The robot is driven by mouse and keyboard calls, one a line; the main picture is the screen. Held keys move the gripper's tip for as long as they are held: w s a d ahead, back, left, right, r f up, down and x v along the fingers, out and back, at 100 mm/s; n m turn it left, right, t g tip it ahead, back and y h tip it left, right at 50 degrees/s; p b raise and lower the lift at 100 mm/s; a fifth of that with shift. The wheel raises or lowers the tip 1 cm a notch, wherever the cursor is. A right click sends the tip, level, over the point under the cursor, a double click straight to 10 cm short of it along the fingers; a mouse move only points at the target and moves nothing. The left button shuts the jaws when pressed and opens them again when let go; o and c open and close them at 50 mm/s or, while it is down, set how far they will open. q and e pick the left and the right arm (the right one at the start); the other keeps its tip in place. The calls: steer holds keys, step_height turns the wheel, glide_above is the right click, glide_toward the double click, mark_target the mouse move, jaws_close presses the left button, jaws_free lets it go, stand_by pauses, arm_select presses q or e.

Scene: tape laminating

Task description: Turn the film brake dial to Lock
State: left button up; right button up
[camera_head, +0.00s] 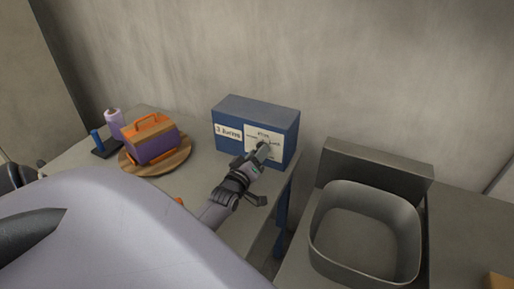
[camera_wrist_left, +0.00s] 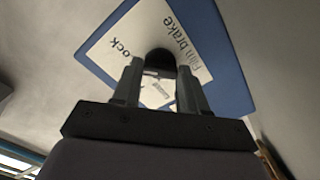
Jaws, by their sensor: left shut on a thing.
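The blue film brake box (camera_head: 256,112) stands at the back right of the table against the wall. Its front carries a white dial plate (camera_head: 277,139); in the left wrist view the plate (camera_wrist_left: 115,50) reads "film brake" and part of "ock". The dark round dial (camera_wrist_left: 160,62) sits in the middle of the plate. My left gripper (camera_head: 264,150) is at the box front, and in the left wrist view its two fingers (camera_wrist_left: 160,78) are shut on the dial from either side. The fingers hide part of the dial, and its pointing direction is unclear. My right gripper is not in view.
An orange and purple case (camera_head: 152,142) sits on a round wooden board (camera_head: 180,164) to the left. A pale purple bottle (camera_head: 114,124) and a blue-handled item (camera_head: 98,142) stand beside it. A grey basin (camera_head: 322,240) is at right, beyond the table edge.

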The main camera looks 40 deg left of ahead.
arm_select(q)
steer(key=shift+m, duration=0.4)
steer(key=o, duration=1.1)
steer(key=shift+c, duration=0.2)
steer(key=shift+s, duration=0.1)
steer(key=shift+v, duration=3.55)
steer(key=shift+d, duration=0.1)
